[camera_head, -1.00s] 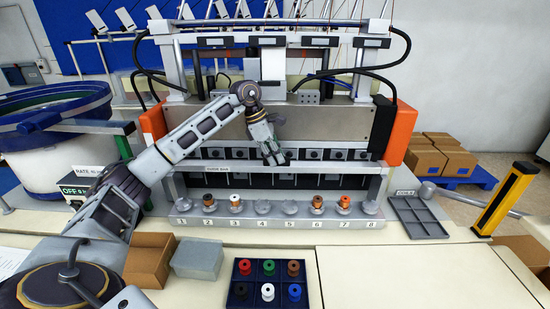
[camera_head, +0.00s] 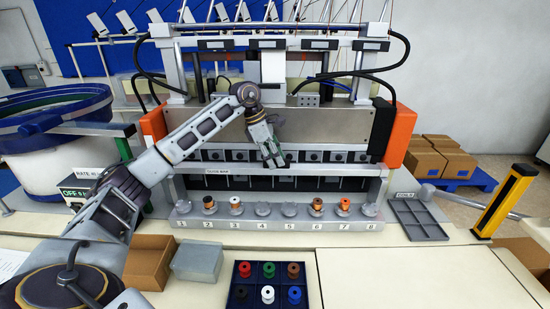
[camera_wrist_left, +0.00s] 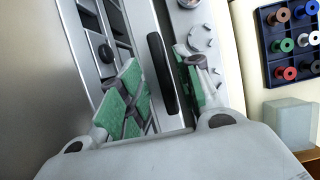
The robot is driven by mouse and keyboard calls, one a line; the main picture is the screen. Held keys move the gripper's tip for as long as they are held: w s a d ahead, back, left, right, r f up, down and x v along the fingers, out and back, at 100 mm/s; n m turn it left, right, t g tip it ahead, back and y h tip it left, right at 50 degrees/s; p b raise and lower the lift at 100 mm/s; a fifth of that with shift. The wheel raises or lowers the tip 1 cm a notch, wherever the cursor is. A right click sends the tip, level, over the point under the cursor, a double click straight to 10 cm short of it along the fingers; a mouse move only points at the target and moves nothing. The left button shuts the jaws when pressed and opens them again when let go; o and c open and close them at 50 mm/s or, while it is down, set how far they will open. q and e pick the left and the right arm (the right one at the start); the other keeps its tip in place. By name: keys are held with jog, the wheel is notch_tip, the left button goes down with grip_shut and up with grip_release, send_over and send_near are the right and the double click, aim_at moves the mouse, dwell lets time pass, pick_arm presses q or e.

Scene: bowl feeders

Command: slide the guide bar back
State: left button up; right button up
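The guide bar (camera_head: 330,170) is a grey rail with a "GUIDE BAR" label, running across the front of the machine above the numbered row of spindles. My left gripper (camera_head: 273,158) is at the middle of this bar, pointing down. In the left wrist view a long black handle (camera_wrist_left: 160,72) lies between the green-padded fingers of my left gripper (camera_wrist_left: 160,85). The fingers stand apart, with visible gaps to the handle on both sides. In the head view the handle is hidden behind the gripper. My right gripper is not in view.
Spools stand on several spindles of the numbered base (camera_head: 300,226) below the bar. A dark blue tray (camera_head: 268,302) of coloured spools, a grey block (camera_head: 197,260) and a brown box (camera_head: 148,265) are in front. A grey compartment tray (camera_head: 418,220) is at right.

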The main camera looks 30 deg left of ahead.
pick_arm(q)
jog(key=v, duration=1.1)
jog(key=shift+r, duration=0.35)
jog(key=shift+a+f, duration=0.1)
dwell(0.4)
